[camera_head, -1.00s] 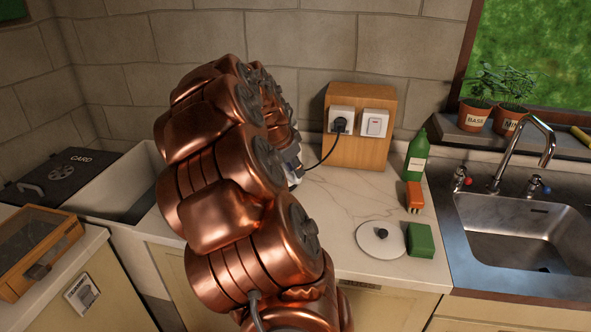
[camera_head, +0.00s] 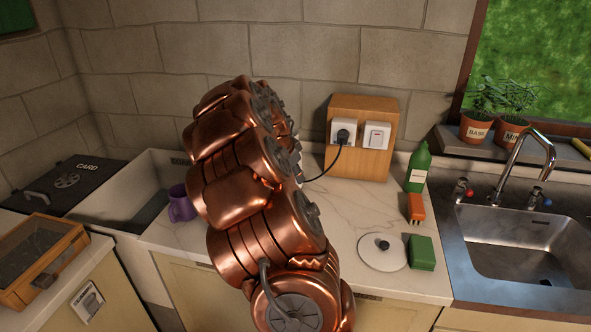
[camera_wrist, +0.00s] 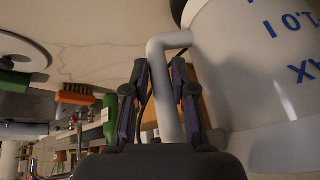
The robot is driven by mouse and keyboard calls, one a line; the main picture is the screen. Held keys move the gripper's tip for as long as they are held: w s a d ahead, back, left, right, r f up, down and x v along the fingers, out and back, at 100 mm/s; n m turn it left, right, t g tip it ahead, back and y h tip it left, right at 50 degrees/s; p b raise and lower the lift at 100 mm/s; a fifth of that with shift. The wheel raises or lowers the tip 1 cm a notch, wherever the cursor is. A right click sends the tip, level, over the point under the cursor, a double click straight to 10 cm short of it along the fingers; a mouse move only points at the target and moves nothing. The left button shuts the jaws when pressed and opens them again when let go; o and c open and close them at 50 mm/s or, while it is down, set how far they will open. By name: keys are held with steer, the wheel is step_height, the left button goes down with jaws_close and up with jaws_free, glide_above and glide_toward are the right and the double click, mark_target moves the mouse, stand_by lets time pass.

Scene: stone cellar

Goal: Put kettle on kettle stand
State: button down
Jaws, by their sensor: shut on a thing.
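The kettle (camera_wrist: 262,55) is white with blue level marks that read upside down in the wrist view. My gripper (camera_wrist: 162,88) is shut on its pale grey handle (camera_wrist: 165,65), with a finger on each side. In the head view my copper arm hides the gripper and the kettle. I cannot make out the kettle stand. A black cord (camera_head: 325,174) runs from the plugged socket on the wooden block (camera_head: 376,160) to behind my arm. I cannot tell whether the kettle touches the counter.
A white lid (camera_head: 375,262) with a black knob, a green sponge (camera_head: 422,253), an orange brush (camera_head: 416,208) and a green bottle (camera_head: 417,170) stand right of my arm. A purple mug (camera_head: 181,204) is left. The sink (camera_head: 520,250) is far right. Some bare counter (camera_head: 342,205) shows between.

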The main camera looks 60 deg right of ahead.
steer(key=shift+f+p, duration=0.4)
steer(key=shift+f, duration=0.55)
steer(key=c, duration=1)
jaws_free()
steer(key=shift+f, duration=0.1)
steer(key=shift+o, duration=0.2)
steer(key=b+v, duration=0.3)
steer(key=v, duration=0.8)
steer(key=s+a+n+y, duration=0.15)
steer(key=a+n, duration=0.35)
steer(key=a, duration=1)
steer(key=s+a+f+n+y, duration=0.1)
steer(key=s+a+f+n, duration=0.2)
steer(key=a, duration=0.6)
steer(key=s+a+f+n+g+y, duration=0.1)
steer(key=s+a+f+n, duration=0.2)
steer(key=s+a+n, duration=0.5)
steer(key=s+a+f+n+y, duration=0.2)
steer(key=s+a+f+n, duration=0.2)
steer(key=s+a, duration=0.3)
steer(key=a+n, duration=0.1)
steer(key=a, duration=0.3)
steer(key=shift+s+a+n, duration=0.2)
steer(key=shift+a+n, duration=0.05)
steer(key=shift+n, duration=0.15)
